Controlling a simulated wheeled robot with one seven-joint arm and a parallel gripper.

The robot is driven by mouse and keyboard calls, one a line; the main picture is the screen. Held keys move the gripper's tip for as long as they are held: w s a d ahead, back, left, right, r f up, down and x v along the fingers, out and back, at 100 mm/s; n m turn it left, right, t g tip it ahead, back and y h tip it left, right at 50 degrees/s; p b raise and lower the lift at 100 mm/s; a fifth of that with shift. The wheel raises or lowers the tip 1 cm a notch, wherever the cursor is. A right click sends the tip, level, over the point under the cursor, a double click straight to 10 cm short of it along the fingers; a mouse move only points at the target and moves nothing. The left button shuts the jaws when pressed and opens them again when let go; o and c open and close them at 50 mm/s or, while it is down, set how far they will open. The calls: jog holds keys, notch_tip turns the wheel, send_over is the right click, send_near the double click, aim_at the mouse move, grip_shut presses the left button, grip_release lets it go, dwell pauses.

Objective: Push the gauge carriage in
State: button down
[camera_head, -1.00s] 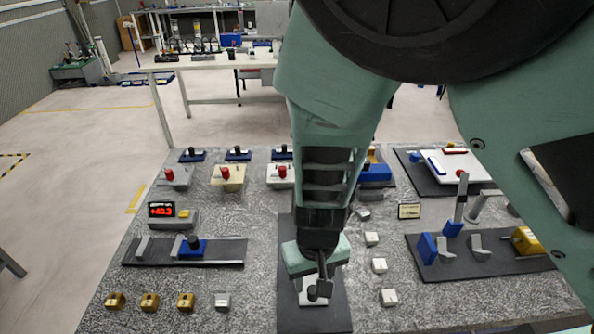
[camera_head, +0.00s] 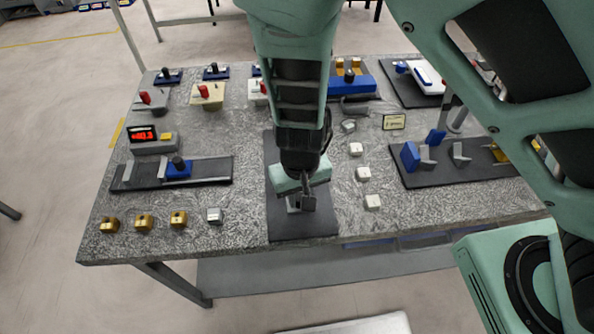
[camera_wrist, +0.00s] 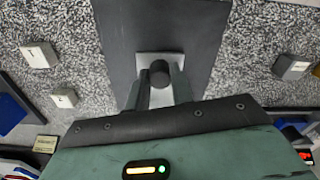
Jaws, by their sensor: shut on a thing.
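My gripper (camera_head: 307,203) is over the dark mat (camera_head: 285,226) at the table's front middle. In the wrist view its two fingers (camera_wrist: 160,88) close around a dark round knob (camera_wrist: 160,73) on a pale metal block (camera_wrist: 148,57). The pale block also shows partly in the head view (camera_head: 292,204); the gripper hides much of it. A gauge box with a lit red display (camera_head: 143,134) stands behind that rail.
Several brass blocks (camera_head: 144,221) and a grey block (camera_head: 214,215) line the front left. White blocks (camera_head: 364,174) stand right of the mat. A dark board with blue and grey parts (camera_head: 440,176) lies farther right. My arm hides part of the back.

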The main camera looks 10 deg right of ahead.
jog(key=w, duration=0.4)
jog(key=shift+w+p, duration=0.2)
jog(key=shift+p, duration=0.2)
jog(key=shift+r, duration=0.1)
jog(key=c, duration=1.2)
grip_release()
jog(key=shift+w, duration=0.1)
jog(key=shift+r, duration=0.15)
notch_tip(320, 180, up, 17)
jog(key=shift+s+d, duration=0.1)
jog(key=shift+s, duration=0.1)
